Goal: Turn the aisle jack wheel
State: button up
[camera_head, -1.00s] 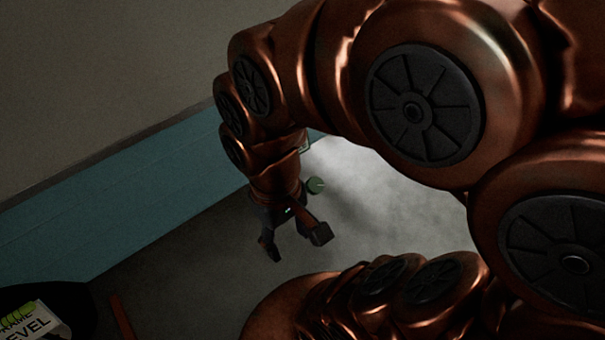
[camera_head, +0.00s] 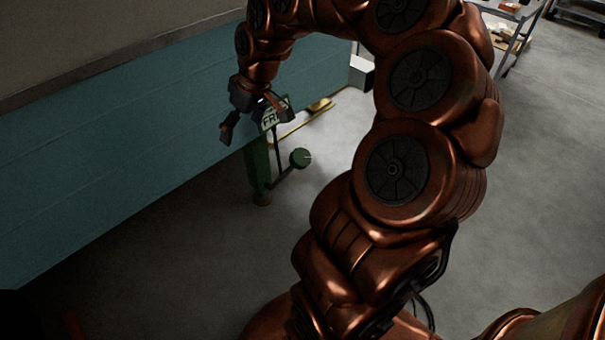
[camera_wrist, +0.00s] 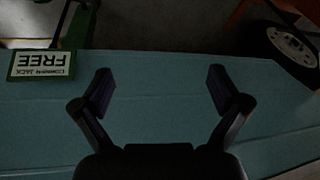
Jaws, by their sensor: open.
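The green jack (camera_head: 258,168) stands upright on the floor close to the teal panel in the head view. A dark bar runs from it to a round green knob or wheel (camera_head: 300,158) on its right. A white and green sign reading FREE (camera_head: 277,116) is at the jack's top, partly behind my gripper. My gripper (camera_head: 252,124) is open and empty, above and left of the round green part. In the wrist view my open gripper (camera_wrist: 160,86) is over the teal panel, and the sign (camera_wrist: 42,66) shows upside down at left, beside a green post (camera_wrist: 80,25).
The long teal panel (camera_head: 110,150) runs along the left. A yellow bar (camera_head: 305,120) lies behind the jack. A shelf or cart (camera_head: 515,30) stands at the far right. A tyred wheel (camera_wrist: 292,47) shows in the wrist view. Grey floor right of the jack is open.

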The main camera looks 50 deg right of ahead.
jog(key=w+d+f+m+t+b, duration=0.15)
jog(key=d+f+b, duration=0.45)
jog(key=d+f, duration=0.6)
jog(key=m+h+b, duration=0.1)
jog(key=b, duration=0.4)
send_over(303, 158)
jog(key=s, duration=0.3)
notch_tip(303, 158, down, 10)
jog(key=x, duration=0.2)
jog(key=b+x, duration=0.1)
jog(key=x, duration=0.2)
jog(key=d+b+x, duration=0.1)
jog(key=x, duration=0.1)
jog(key=shift+w+f, duration=0.3)
jog(key=shift+w, duration=0.05)
jog(key=shift+a, duration=0.1)
jog(key=c, duration=1.2)
jog(key=shift+o, duration=0.2)
jog(key=shift+m, duration=0.35)
